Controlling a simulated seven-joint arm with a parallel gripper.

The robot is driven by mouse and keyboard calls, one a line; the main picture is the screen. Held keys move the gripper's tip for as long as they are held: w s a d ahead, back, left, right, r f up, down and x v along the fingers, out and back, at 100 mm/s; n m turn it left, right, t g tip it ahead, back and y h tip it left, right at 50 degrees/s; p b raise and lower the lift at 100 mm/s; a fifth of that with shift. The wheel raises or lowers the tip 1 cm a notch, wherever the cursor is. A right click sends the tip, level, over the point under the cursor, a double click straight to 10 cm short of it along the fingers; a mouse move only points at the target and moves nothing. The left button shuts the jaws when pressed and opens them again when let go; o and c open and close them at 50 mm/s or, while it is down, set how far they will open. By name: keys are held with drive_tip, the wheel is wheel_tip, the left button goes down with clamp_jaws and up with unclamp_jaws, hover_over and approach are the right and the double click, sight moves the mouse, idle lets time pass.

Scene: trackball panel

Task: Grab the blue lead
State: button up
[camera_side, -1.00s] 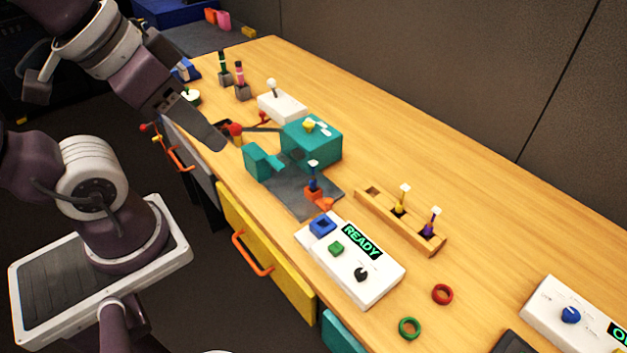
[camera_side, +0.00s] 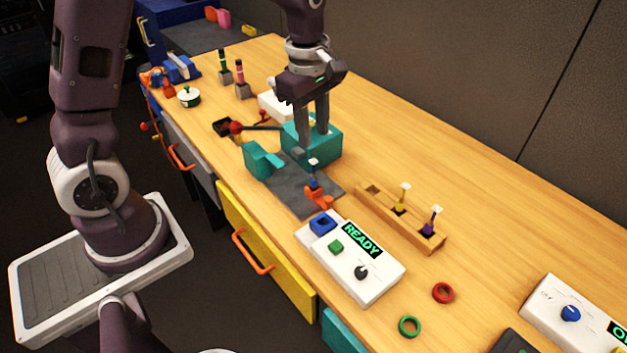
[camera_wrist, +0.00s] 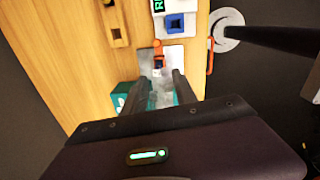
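The blue lead (camera_side: 313,182) stands upright with a white tag on top, in an orange holder (camera_side: 320,199) on a dark grey mat (camera_side: 291,203). My gripper (camera_side: 314,143) points down just above the lead. Its two fingers are apart with nothing between them. In the wrist view the gripper (camera_wrist: 164,76) is also open, and the small lead (camera_wrist: 158,63) shows between and beyond the fingertips, its colour hard to make out.
A teal block (camera_side: 325,150) stands right behind the fingers, and a smaller teal block (camera_side: 262,162) is to the left. A wooden rack (camera_side: 375,212) with a yellow and a purple lead is to the right. A white READY panel (camera_side: 375,276) is in front.

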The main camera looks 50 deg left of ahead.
sight(313, 161)
drive_tip(key=f+n, duration=0.1)
drive_tip(key=f, duration=0.3)
drive_tip(key=w+a+f+n, duration=0.1)
drive_tip(key=f, duration=0.3)
drive_tip(key=a+f+n, duration=0.1)
drive_tip(key=f, duration=0.3)
drive_tip(key=shift+w+f+g, duration=0.15)
drive_tip(key=shift+w+g, duration=0.25)
clamp_jaws()
